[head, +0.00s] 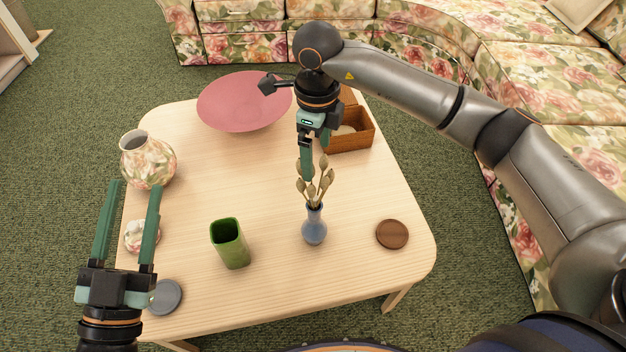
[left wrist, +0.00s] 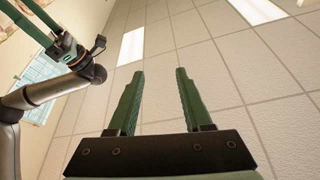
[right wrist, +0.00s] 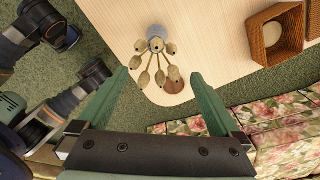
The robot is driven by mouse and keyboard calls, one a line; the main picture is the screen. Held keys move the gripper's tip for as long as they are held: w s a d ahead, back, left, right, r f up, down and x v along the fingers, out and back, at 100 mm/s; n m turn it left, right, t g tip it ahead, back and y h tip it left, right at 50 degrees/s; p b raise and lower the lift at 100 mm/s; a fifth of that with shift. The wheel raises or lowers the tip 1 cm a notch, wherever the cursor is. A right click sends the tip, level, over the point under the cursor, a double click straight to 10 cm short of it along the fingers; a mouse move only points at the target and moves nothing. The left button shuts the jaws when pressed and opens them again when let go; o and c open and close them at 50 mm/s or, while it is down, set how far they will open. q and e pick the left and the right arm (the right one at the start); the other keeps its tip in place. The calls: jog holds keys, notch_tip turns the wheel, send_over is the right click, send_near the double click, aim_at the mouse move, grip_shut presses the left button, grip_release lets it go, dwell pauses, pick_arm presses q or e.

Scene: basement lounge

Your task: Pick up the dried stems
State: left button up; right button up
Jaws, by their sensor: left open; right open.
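The dried stems (head: 317,187) are beige with bud-like heads and stand upright in a small blue vase (head: 314,229) on the table. In the right wrist view the stems (right wrist: 160,65) fan out beyond the fingertips, with the blue vase (right wrist: 156,37) behind them. My right gripper (head: 308,175) is open and points down just above and beside the stem heads, with nothing held; it also shows in the right wrist view (right wrist: 159,75). My left gripper (head: 135,184) is open and empty over the table's left edge, pointing up; its fingers (left wrist: 160,72) face the ceiling in the left wrist view.
The wooden table (head: 270,280) also holds a green cup (head: 230,243), brown disc (head: 392,234), pink bowl (head: 240,101), wooden box (head: 352,137), floral vase (head: 148,162), small floral piece (head: 140,236) and grey disc (head: 166,297). A floral sofa (head: 540,70) stands behind and right.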

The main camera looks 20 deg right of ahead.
aim_at(316, 168)
jog(key=f, duration=0.3)
jog(key=f+b, duration=0.1)
jog(key=f, duration=0.3)
jog(key=shift+s+a, duration=0.1)
jog(key=shift+s, duration=0.1)
notch_tip(316, 168, down, 2)
jog(key=shift+s+a+f+b, duration=0.1)
jog(key=shift+s+a+b, duration=0.05)
jog(key=shift+b, duration=0.5)
notch_tip(316, 168, down, 2)
jog(key=shift+f+b, duration=0.2)
jog(key=shift+b, duration=0.1)
pick_arm(q)
jog(key=s+d+r+m+t+h, duration=0.1)
jog(key=s+r+m+h, duration=0.4)
jog(key=s+r+h, duration=0.1)
jog(key=shift+r+h, duration=0.7)
jog(key=shift+r, duration=0.25)
jog(key=shift+d, duration=0.1)
pick_arm(e)
jog(key=c, duration=1.3)
jog(key=shift+r, duration=0.15)
